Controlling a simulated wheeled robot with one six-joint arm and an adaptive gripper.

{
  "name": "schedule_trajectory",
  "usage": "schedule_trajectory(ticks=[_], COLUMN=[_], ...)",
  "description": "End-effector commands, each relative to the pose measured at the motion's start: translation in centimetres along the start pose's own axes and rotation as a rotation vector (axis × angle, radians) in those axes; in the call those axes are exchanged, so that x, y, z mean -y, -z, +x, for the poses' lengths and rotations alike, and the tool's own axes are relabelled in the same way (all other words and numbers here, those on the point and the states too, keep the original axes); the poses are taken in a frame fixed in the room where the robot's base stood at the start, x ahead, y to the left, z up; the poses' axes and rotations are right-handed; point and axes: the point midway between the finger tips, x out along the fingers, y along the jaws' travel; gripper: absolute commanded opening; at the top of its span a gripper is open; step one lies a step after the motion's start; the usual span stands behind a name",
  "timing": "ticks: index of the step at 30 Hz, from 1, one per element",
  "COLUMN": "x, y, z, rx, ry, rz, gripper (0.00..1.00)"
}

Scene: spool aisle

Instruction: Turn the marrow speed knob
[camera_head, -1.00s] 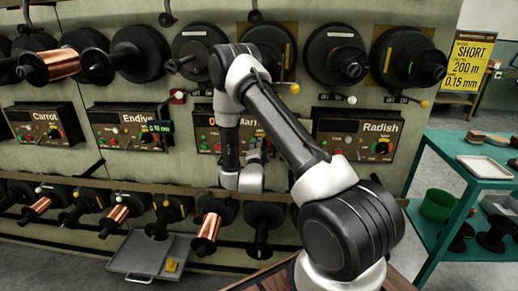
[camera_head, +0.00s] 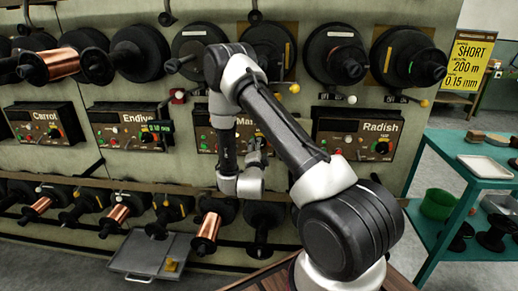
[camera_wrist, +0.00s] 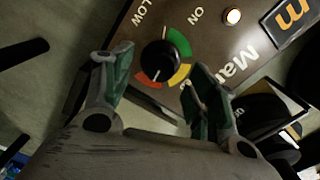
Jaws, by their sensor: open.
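The Marrow panel (camera_head: 205,141) is a brown control box in the middle of the machine, partly hidden behind my arm in the head view. In the wrist view its speed knob (camera_wrist: 159,61) is a black round knob with a pale pointer line, ringed by a green, yellow and red scale. My gripper (camera_wrist: 155,78) is open. Its two green-padded fingers stand on either side of the knob in the picture, with no visible contact. In the head view my gripper (camera_head: 257,150) is small beside the panel, partly hidden by my arm.
Endive (camera_head: 131,130) and Radish (camera_head: 358,134) panels flank it. Black spools line the rows above and below. A teal shelf (camera_head: 455,165) stands at right. In the wrist view a lit lamp (camera_wrist: 233,16) is beside the knob.

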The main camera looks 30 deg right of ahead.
Motion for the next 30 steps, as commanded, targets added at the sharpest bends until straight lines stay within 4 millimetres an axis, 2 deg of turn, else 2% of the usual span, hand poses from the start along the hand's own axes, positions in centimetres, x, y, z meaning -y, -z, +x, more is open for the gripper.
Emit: schedule_trajectory(ticks=[6, 12, 18, 30], x=[0.0, -0.1, 0.0, 0.0], y=[-0.1, -0.1, 0.0, 0.0], z=[-5.1, -8.4, -9.5, -9.5], rx=[0.005, 0.003, 0.0, 0.0], ry=[0.0, -0.001, 0.0, -0.001], rz=[-0.003, -0.002, -0.001, 0.0], gripper=[0.58, 0.58, 0.58, 0.58])
